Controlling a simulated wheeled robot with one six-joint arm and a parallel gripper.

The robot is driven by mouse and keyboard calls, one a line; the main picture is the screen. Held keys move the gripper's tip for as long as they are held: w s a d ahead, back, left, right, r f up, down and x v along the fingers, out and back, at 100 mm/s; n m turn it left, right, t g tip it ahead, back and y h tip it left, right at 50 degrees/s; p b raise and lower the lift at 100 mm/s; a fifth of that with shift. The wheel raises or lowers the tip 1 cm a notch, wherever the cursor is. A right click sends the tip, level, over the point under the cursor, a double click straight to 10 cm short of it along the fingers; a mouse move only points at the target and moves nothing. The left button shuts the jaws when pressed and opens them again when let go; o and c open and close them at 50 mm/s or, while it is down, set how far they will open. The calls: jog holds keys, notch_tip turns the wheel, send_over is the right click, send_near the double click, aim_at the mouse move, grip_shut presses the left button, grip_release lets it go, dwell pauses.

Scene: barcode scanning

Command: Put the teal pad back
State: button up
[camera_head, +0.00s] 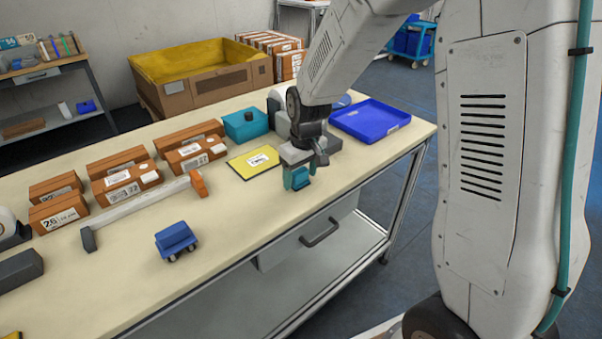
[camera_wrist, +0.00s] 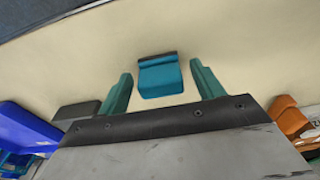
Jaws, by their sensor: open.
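The teal pad (camera_head: 301,181) is a small block near the front edge of the table, right of the yellow labelled sheet. In the wrist view the teal pad (camera_wrist: 160,78) has a dark strip along its far edge and lies on the cream tabletop. My gripper (camera_wrist: 160,70) is open, with one teal finger on each side of the pad and a visible gap on both sides. In the head view my gripper (camera_head: 304,172) is low over the table at the pad, and its fingers partly blend with it.
A yellow sheet (camera_head: 254,161), a teal box (camera_head: 246,124) and a blue tray (camera_head: 370,119) are nearby. Several brown labelled boxes (camera_head: 197,153), a long bar with an orange end (camera_head: 145,207) and a blue wheeled block (camera_head: 176,238) lie left. The front strip between is clear.

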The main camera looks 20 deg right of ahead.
jog(key=shift+r, duration=0.1)
notch_tip(320, 180, up, 12)
jog(key=s, duration=0.1)
jog(key=s+d+r+m, duration=0.1)
jog(key=s+r, duration=0.2)
jog(key=s, duration=1.1)
jog(key=s+d+r+m, duration=0.2)
jog(key=s+r, duration=0.1)
jog(key=s, duration=1.1)
jog(key=shift+s+r+m, duration=0.2)
jog(key=shift+s+m, duration=0.1)
jog(key=shift+s, duration=0.1)
